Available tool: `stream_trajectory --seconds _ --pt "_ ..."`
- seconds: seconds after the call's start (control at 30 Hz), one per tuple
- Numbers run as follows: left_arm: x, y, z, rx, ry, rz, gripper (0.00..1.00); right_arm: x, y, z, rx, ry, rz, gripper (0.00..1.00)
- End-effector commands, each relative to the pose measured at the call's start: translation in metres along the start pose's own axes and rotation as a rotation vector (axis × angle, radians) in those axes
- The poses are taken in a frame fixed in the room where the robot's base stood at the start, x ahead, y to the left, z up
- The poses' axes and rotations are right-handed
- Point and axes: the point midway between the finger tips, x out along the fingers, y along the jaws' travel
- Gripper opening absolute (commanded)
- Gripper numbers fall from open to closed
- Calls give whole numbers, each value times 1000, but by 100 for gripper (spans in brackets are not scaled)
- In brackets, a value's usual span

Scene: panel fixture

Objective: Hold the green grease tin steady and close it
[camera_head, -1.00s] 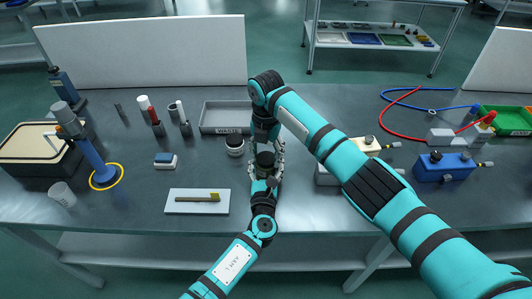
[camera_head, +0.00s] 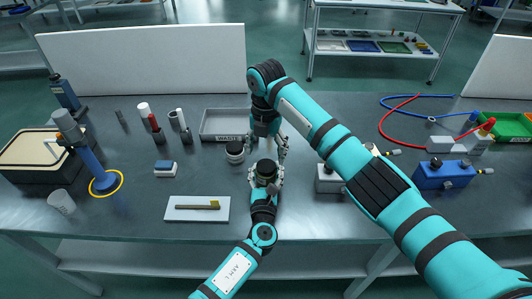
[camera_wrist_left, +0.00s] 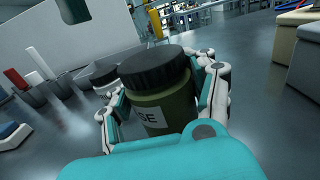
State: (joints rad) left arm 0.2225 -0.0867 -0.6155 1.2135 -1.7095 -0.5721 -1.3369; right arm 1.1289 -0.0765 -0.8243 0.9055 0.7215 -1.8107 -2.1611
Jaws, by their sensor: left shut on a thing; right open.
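The green grease tin (camera_wrist_left: 165,105) stands upright in my left gripper (camera_head: 265,180), whose fingers close around its sides. Part of a white label with dark letters shows on the tin. A black ribbed lid (camera_wrist_left: 155,66) sits level on top of it; how tight it is I cannot tell. In the head view the lid is the dark round top (camera_head: 266,167). My right gripper (camera_head: 268,148) is open, pointing down just behind and above the tin, and seems apart from the lid. Its far side is partly hidden by my arm.
A second jar with a dark lid (camera_head: 235,149) stands close left of the grippers. A grey waste tray (camera_head: 222,137) lies behind it. A white board with a brush (camera_head: 180,214) lies front left. A blue box (camera_head: 440,175) stands right.

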Motion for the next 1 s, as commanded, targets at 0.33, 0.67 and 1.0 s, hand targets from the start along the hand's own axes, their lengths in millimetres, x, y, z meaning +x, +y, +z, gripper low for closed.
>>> stream_trajectory --seconds 0.33,0.67,1.0 --pt "0 0 -1 1 1 0 0 -31 0 1 -240 -4 -2 70" --pt "0 0 -1 1 1 0 0 -34 0 0 -286 1 -1 70" --pt "0 0 0 1 1 0 0 2 0 -1 -284 5 -1 70"
